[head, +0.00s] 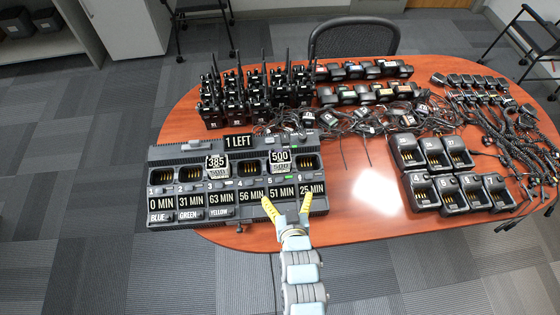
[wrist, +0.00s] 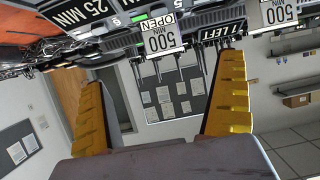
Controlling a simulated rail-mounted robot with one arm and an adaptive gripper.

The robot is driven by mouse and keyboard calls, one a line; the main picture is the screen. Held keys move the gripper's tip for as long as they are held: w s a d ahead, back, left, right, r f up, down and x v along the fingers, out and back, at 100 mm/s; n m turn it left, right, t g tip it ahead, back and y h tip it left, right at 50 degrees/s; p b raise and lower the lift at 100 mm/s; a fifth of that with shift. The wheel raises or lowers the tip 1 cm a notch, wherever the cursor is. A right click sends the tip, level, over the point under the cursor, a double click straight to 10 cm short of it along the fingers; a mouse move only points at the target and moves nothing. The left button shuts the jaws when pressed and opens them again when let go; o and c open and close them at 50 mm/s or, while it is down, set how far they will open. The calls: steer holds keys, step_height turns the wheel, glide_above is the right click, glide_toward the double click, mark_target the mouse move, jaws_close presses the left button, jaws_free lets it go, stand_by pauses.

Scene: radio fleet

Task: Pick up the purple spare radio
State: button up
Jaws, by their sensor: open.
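I cannot make out a purple radio in either view. Several black radios with upright antennas (head: 258,92) stand in rows at the back left of the table, and no purple shows on them at this size.
Single chargers (head: 445,188) stand on the table's right. Black battery-like blocks (head: 365,71), tangled earpiece cables (head: 375,118) and coiled-cord microphones (head: 500,115) fill the back and right. A chair (head: 353,38) is behind the table. The orange tabletop (head: 345,215) is clear at front centre.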

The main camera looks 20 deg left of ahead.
mark_target(281, 166)
steer(key=x, duration=1.1)
steer(key=shift+w+a+b, duration=0.2)
steer(key=shift+w+b, duration=0.05)
steer(key=shift+b, duration=0.15)
steer(key=shift+r+x, duration=0.25)
steer(key=shift+x, duration=1)
steer(key=shift+r+x, duration=0.2)
steer(key=shift+x, duration=1.05)
steer(key=shift+w+a, duration=0.15)
steer(key=shift+c, duration=0.3)
steer(key=c, duration=1.2)
